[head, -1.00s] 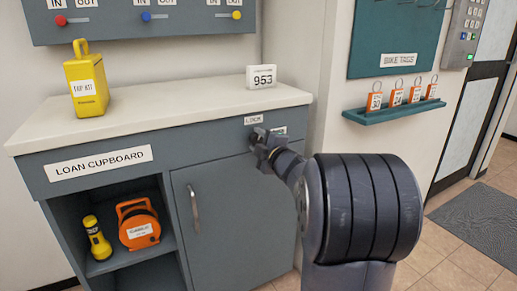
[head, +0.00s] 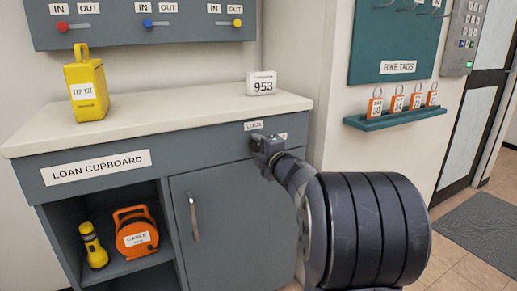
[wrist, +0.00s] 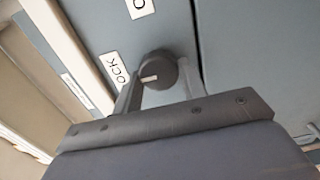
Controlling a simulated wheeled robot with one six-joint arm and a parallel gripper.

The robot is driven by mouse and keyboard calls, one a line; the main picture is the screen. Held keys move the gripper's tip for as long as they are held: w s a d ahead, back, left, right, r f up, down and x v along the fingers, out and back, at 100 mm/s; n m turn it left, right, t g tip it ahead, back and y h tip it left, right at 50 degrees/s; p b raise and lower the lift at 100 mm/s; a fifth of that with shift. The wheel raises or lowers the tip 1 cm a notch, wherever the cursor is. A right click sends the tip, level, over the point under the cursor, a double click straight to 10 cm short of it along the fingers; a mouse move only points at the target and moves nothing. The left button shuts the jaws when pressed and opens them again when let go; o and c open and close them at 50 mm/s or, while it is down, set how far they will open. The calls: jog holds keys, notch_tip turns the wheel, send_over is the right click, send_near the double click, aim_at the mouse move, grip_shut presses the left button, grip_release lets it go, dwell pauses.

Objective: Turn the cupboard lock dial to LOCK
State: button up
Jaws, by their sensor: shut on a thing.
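The dark round lock dial (wrist: 165,68) shows in the wrist view on the grey-blue cupboard front. It carries a short white mark, which sits on its left side in this view, facing the partly hidden label ending in "OCK" (wrist: 115,70). A second label starting with "O" (wrist: 140,8) is cut off at the top. My gripper (wrist: 158,84) has one finger on each side of the dial and is shut on it. In the head view, my gripper (head: 267,148) is at the cupboard's upper right, just below the LOCK label (head: 253,126), and hides the dial.
The cupboard door (head: 230,225) with its handle (head: 194,218) is closed below. A bike tag shelf (head: 390,119) is on the wall at right.

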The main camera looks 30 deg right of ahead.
jog(key=o, duration=1)
jog(key=shift+c, duration=0.2)
jog(key=s+p, duration=0.2)
jog(key=s, duration=0.9)
jog(key=shift+d+p, duration=0.2)
jog(key=shift+p, duration=0.1)
jog(key=shift+w, duration=0.15)
jog(key=w+b, duration=0.1)
jog(key=w, duration=0.4)
jog(key=w+b, duration=0.1)
jog(key=w, duration=0.4)
jog(key=shift+w+a+b, duration=0.2)
jog(key=shift+w+b, duration=0.15)
jog(key=shift+w, duration=0.05)
jog(key=shift+s, duration=0.2)
